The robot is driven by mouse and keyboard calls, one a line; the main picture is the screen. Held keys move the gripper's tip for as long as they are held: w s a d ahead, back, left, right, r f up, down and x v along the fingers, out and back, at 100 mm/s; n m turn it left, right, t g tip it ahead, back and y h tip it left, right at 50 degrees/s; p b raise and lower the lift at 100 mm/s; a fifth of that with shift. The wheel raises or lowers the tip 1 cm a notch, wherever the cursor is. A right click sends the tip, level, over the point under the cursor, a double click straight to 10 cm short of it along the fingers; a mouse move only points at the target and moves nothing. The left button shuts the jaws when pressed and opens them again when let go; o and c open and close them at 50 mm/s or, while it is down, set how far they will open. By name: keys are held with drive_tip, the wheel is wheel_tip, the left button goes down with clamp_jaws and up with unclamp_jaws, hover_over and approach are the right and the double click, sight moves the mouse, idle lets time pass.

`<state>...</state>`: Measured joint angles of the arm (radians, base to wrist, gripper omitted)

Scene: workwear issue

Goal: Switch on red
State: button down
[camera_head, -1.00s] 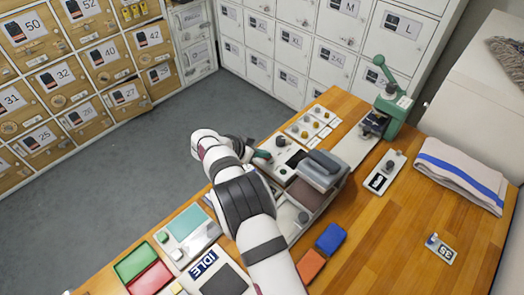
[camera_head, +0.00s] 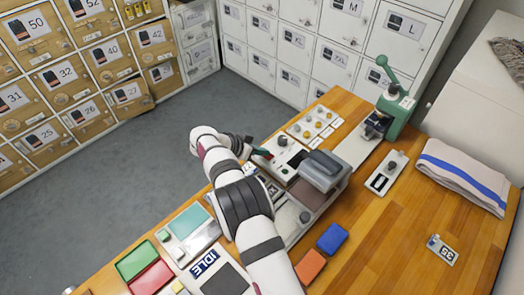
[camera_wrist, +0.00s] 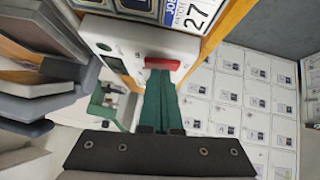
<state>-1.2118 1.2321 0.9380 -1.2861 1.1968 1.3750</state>
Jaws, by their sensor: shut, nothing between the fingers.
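A red rocker-like switch (camera_wrist: 162,64) sits on the pale top panel of a white machine (camera_wrist: 125,40) in the wrist view. My gripper (camera_wrist: 160,76) has its green fingers together and empty, with the tips right at the near edge of the red switch. I cannot tell whether they touch it. In the head view, my gripper (camera_head: 262,153) is at the left end of the same machine (camera_head: 284,160), and the switch is small and partly hidden there. A grey press-like block (camera_head: 322,170) stands at the machine's near right.
A green pad (camera_head: 135,260) and a red pad (camera_head: 150,278) lie at the front left of the wooden table (camera_head: 400,235). A green lever press (camera_head: 395,100) stands at the back. A folded towel (camera_head: 463,175) lies at right.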

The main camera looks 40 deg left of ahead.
drive_tip(key=w+r+v, duration=0.2)
drive_tip(key=v, duration=1)
drive_tip(key=shift+s+a+r, duration=0.25)
drive_tip(key=shift+r, duration=0.1)
drive_tip(key=x, duration=0.3)
drive_tip(key=d+x, duration=0.1)
drive_tip(key=x, duration=0.6)
drive_tip(key=shift+d, duration=0.2)
wheel_tip(320, 180, down, 2)
drive_tip(key=shift+d+f, duration=0.15)
drive_tip(key=shift+f, duration=0.1)
drive_tip(key=shift+s+d+f, duration=0.1)
drive_tip(key=shift+f, duration=0.6)
